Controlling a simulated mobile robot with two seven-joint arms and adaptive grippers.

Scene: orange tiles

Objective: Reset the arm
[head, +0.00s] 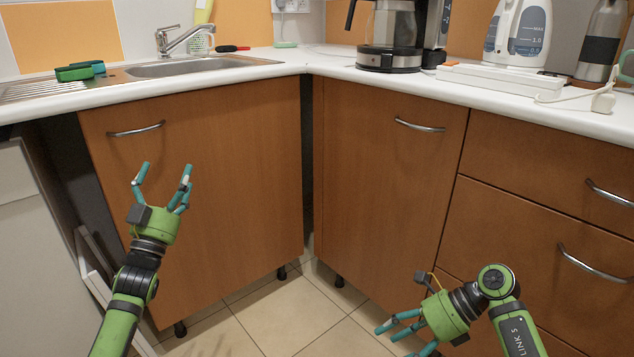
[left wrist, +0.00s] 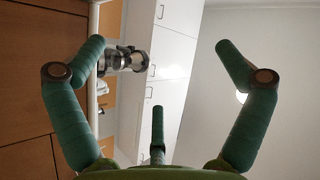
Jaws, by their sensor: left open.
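My left gripper (head: 166,174) is raised in front of the left cabinet door (head: 230,200) in the head view. Its teal fingers point up and are spread apart with nothing between them. In the left wrist view, the fingers of my left gripper (left wrist: 164,72) are also wide apart and empty. My right gripper (head: 394,342) is low at the bottom of the head view, in front of the right cabinet. Its fingers point left and down, look spread and hold nothing visible. Its lowest finger is partly cut off by the frame edge.
A white counter (head: 310,70) runs along the corner with a sink (head: 190,66), coffee maker (head: 390,40), kettle (head: 518,32) and power strip (head: 498,80). Door handles (head: 136,130) stick out from the fronts. Tiled floor (head: 290,312) is clear between the arms.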

